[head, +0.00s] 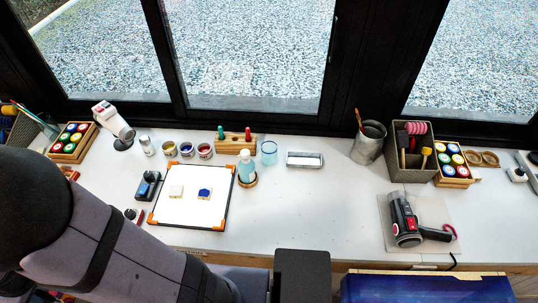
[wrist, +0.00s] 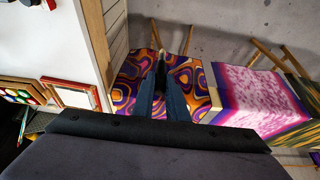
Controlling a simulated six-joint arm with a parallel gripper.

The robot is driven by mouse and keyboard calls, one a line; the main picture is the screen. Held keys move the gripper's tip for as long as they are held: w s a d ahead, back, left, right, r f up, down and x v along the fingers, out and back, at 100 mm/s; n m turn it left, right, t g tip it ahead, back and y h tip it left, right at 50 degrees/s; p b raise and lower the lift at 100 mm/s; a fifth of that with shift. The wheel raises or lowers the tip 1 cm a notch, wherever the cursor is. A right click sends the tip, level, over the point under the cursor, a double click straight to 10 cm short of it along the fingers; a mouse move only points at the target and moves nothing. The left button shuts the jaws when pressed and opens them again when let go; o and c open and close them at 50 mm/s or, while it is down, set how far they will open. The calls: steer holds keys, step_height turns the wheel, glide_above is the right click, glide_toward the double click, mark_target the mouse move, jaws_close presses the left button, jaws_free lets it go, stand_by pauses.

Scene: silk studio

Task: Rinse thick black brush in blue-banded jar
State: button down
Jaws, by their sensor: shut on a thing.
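In the wrist view my gripper (wrist: 161,80) is shut on a slim dark thing (wrist: 161,66) with a small pale end; it may be the thick black brush, but it is too small and dark to be sure. In the head view my arm fills the lower left and its gripper is out of view. A clear glass jar with a bluish band (head: 269,153) stands upright near the back middle of the white table (head: 330,200), right of the wooden stand; it looks like the blue-banded jar. It is well away from my arm.
A bottle (head: 246,167) stands close left of the jar, and a metal tray (head: 304,160) to its right. A wooden stand (head: 236,144) holds coloured tools. A white board (head: 193,195) lies in front. Below my gripper are patterned fabrics (wrist: 258,100) and wooden legs.

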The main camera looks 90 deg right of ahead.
steer(key=shift+d, duration=0.1)
stand_by(0.3)
steer(key=w+d+m+h+b, duration=0.2)
steer(key=d+m, duration=0.5)
steer(key=d, duration=1.3)
steer(key=s+d+m+g+h, duration=0.1)
steer(key=s+d+m, duration=0.1)
steer(key=s+d, duration=0.35)
steer(key=s+d+m+g+h+b, duration=0.1)
steer(key=s+d+m, duration=0.15)
steer(key=d, duration=0.55)
steer(key=s+d+m+g, duration=0.1)
steer(key=s+d+m, duration=0.2)
steer(key=d, duration=0.4)
steer(key=s+d+m+g+b, duration=0.1)
steer(key=s+d+m, duration=0.2)
steer(key=s+d, duration=0.45)
steer(key=s+d+m+g+b, duration=0.15)
steer(key=s+d+m, duration=0.3)
steer(key=s, duration=0.55)
steer(key=s+d+m+g, duration=0.1)
steer(key=s+d+m, duration=0.1)
steer(key=s, duration=0.8)
steer(key=s+d+m+g, duration=0.1)
steer(key=s+d+m, duration=0.2)
steer(key=s, duration=0.7)
steer(key=shift+y, duration=0.4)
steer(key=shift+s, duration=0.1)
